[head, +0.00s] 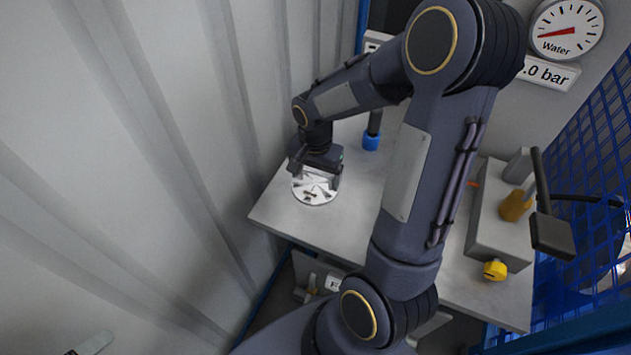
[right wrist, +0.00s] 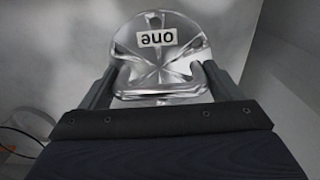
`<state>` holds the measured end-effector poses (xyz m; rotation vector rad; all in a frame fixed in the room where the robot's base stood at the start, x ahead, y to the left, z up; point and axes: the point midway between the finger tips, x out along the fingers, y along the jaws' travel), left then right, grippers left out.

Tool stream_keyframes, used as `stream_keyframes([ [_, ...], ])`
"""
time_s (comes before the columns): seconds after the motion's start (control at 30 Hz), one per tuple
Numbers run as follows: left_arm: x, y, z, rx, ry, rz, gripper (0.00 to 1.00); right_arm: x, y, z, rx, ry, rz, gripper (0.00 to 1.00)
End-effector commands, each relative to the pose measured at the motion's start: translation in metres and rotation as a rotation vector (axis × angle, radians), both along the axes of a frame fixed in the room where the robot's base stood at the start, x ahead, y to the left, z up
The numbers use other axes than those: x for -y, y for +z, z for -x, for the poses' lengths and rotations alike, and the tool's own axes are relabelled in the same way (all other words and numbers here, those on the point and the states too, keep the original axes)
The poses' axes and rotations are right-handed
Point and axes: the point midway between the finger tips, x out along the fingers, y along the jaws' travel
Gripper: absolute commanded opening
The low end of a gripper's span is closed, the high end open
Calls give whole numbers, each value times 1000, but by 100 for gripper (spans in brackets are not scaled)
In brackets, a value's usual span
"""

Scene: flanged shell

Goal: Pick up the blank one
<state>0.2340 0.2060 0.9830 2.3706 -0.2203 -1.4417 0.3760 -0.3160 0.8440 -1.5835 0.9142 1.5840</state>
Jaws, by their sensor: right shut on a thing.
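The blank (head: 314,194) is a round, shiny metal disc at the left end of the grey table. In the right wrist view the blank (right wrist: 160,62) carries a white label reading "one", upside down in the picture, and a small hole shows near its rim. My right gripper (head: 317,174) points down over it, with a finger on either side of a raised metal grip on its face, shut on it. Whether the disc touches the tabletop or hangs just above it is unclear. My left gripper is not in view.
The grey table (head: 282,216) stands beside a corrugated wall at left. A blue-ended post (head: 371,141) is behind the gripper. A grey block (head: 495,225) with a brass fitting and a yellow knob (head: 495,270) are at right, by blue mesh. A water gauge (head: 566,30) hangs behind.

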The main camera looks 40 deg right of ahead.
Motion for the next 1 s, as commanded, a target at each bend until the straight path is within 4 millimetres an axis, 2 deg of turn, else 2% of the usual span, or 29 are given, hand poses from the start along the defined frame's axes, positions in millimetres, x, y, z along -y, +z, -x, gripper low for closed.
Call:
stream_keyframes([
  [0.03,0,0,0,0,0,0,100,0,0,0,0,0,0,49],
  [0.23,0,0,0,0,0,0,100,0,2,-1,4,0,0,25],
  [0.47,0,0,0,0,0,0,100,0,2,-1,4,0,0,24],
  [0.67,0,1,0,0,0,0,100,0,11,-2,5,0,1,24],
  [0.87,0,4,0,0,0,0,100,0,35,-2,9,0,1,24],
  [1.0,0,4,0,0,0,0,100,0,54,16,9,-1,1,24],
])
